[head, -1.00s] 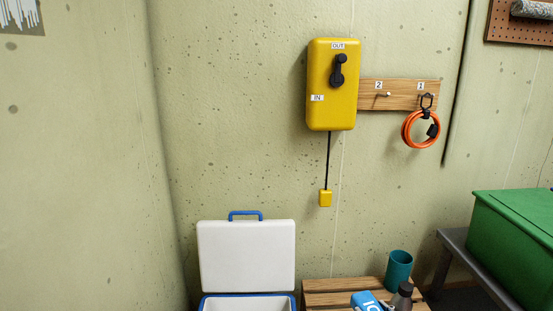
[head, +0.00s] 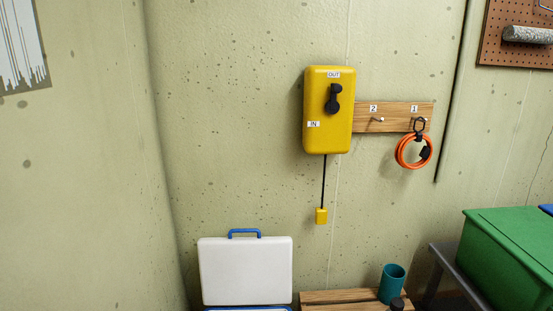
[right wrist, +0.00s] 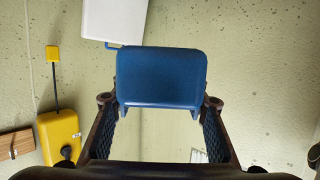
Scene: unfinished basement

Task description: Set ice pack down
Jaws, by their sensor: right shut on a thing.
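The ice pack (right wrist: 160,77) is a blue slab with rounded corners, seen in the right wrist view. My right gripper (right wrist: 160,102) is shut on it, one finger at each side. The ice pack does not show in the head view now, and neither gripper shows there. In the upside-down right wrist view, a white lid with a blue handle (right wrist: 112,20) lies beyond the ice pack. What is under the ice pack is hidden.
An open cooler lid (head: 245,270) stands at the bottom of the head view. Right of it, a wooden slatted surface (head: 335,298) holds a teal cup (head: 391,285) and a dark bottle top (head: 397,304). A yellow wall box (head: 328,110) hangs above. A green chest (head: 510,250) stands at right.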

